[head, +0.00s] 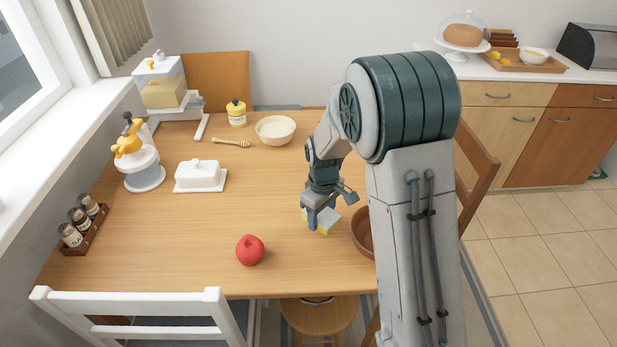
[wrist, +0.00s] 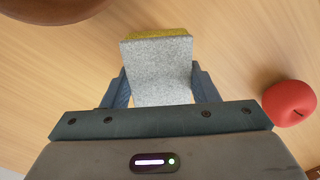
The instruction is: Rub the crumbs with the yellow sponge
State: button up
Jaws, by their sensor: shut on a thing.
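The yellow sponge (head: 329,222) has a grey face, which fills the middle of the wrist view (wrist: 157,68). My gripper (head: 322,212) is shut on it, with one blue finger on each side of it in the wrist view (wrist: 160,88). The sponge is over the right part of the table, low near the top; I cannot tell whether it touches the wood. No crumbs show in either view; any under the sponge or behind my arm are hidden.
A red apple (head: 250,250) lies to the left of the sponge. A brown bowl (head: 362,232) stands close on its right, partly behind my arm. A white butter dish (head: 199,176) and a cream bowl (head: 275,130) stand farther off. The table (head: 190,240) is clear around the apple.

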jog(key=shift+r+p, duration=1.55)
jog(key=shift+r, duration=1.1)
jog(key=shift+f, duration=0.1)
